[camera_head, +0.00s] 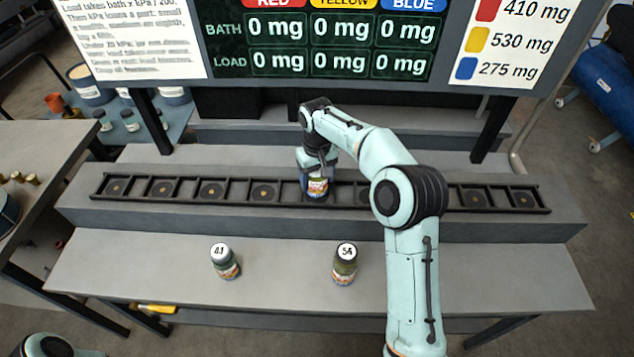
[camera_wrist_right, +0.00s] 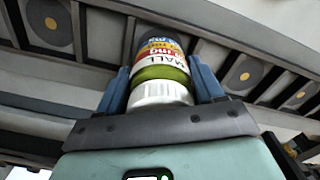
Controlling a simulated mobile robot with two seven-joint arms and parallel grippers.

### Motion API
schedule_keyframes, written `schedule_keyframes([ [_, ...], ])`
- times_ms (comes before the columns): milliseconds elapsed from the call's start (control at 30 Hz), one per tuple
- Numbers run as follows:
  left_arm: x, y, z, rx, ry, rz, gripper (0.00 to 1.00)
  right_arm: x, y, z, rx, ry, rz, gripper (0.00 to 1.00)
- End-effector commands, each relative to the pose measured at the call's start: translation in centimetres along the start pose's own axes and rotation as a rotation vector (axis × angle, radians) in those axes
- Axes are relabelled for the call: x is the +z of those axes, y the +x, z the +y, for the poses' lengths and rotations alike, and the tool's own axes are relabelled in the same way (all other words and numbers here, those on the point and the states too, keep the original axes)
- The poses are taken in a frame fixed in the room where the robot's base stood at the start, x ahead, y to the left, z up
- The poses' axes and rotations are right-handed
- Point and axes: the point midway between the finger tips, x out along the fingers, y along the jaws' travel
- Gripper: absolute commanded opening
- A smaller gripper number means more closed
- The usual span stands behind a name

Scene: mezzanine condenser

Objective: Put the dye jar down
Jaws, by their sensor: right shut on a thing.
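The dye jar (camera_head: 317,188) is upright in my right gripper (camera_head: 316,178), at the black slotted rack (camera_head: 240,200) on the raised step. In the right wrist view the jar (camera_wrist_right: 162,62), with a white lid, a green band and a colourful label, sits between the blue fingers of the right gripper (camera_wrist_right: 163,85). The gripper is shut on it. Whether the jar's base touches the slot is hidden. My left gripper is not in view; only a bit of my arm shows at the bottom left.
Two more jars stand on the front bench, one marked 41 (camera_head: 225,262) and one marked 54 (camera_head: 345,264). Other rack slots with round pads look empty. A display board (camera_head: 330,40) stands behind. A side table (camera_head: 50,150) is at the left.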

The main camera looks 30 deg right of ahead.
Motion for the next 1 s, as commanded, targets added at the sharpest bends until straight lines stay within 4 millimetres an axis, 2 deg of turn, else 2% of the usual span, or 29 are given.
schedule_keyframes([
  [33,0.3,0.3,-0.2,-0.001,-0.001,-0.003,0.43,0.1,1.0,0.0,0.0,0.0,-0.004,0.25],
  [133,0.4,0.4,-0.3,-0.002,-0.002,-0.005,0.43,0.1,1.8,0.0,0.0,0.001,0.0,0.25],
  [567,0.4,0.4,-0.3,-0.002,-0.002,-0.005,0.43,0.0,2.2,0.0,0.0,0.001,0.001,0.25],
  [600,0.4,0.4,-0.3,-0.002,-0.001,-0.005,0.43,0.0,2.2,0.0,0.0,0.001,0.0,0.8],
  [633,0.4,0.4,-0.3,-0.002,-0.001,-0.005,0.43,0.0,2.2,0.0,0.0,0.001,0.0,0.9],
  [667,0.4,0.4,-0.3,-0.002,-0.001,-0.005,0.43,0.0,2.2,0.0,0.0,0.001,0.0,0.92],
  [1000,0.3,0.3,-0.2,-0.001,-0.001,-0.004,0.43,0.0,1.8,0.0,0.0,0.001,0.001,0.92],
])
